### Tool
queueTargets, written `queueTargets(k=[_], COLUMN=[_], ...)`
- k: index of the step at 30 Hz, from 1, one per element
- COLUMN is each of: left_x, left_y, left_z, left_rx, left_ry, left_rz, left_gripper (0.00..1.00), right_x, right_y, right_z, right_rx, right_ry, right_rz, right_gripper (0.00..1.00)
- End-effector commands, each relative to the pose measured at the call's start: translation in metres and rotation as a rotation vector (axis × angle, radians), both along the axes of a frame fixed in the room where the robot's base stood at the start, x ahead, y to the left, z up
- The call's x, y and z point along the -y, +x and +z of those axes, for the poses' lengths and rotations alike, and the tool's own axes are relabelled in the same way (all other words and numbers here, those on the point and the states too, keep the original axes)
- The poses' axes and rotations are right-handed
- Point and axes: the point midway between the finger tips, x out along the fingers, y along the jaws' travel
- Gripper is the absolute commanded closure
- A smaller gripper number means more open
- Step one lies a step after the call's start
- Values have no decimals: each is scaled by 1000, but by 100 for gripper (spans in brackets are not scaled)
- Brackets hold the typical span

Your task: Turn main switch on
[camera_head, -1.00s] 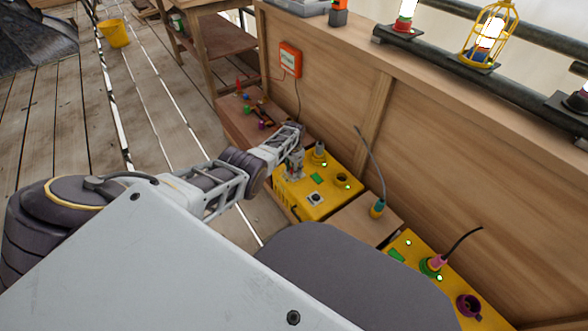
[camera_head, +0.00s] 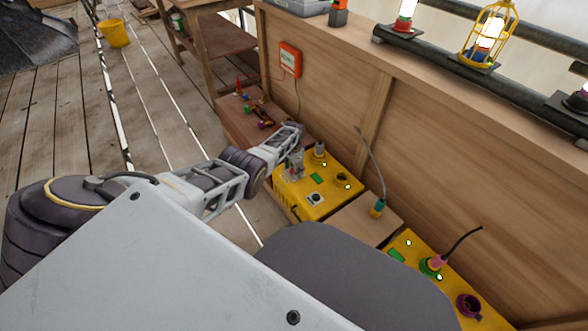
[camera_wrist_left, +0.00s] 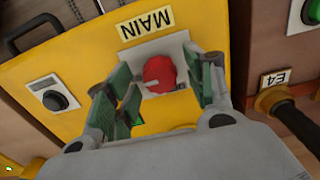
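The main switch is a red round knob (camera_wrist_left: 160,74) on a pale plate, below an upside-down label (camera_wrist_left: 146,22) reading MAIN, in the left wrist view. It sits on a yellow box (camera_head: 312,211), also seen in the left wrist view (camera_wrist_left: 92,62). My left gripper (camera_head: 296,166) is over the far left part of the box in the head view. In the left wrist view its green-padded fingers (camera_wrist_left: 164,88) stand on either side of the knob, apart, with gaps visible beside it. Contact cannot be told. The gripper hides the knob in the head view. My right gripper is not in view.
A black knob (camera_wrist_left: 54,100) on a white plate is left of the switch. A plug (camera_wrist_left: 276,101) by an E4 label is at the right. A second yellow box (camera_head: 399,268) stands nearer. A wooden wall (camera_head: 335,103) rises behind the boxes.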

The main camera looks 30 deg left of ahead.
Motion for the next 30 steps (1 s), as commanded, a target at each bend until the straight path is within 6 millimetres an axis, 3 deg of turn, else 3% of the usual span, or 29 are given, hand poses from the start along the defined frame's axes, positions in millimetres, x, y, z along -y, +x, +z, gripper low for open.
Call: queueTargets(k=[14,30], left_x=[0,0], left_y=[1,1], left_z=[2,21], left_rx=[1,0], left_ry=[0,0], left_rz=[1,2], left_gripper=[46,46], right_x=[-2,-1], right_y=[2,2], right_z=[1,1], right_rx=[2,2], right_ry=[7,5], right_rz=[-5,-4], right_gripper=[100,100])
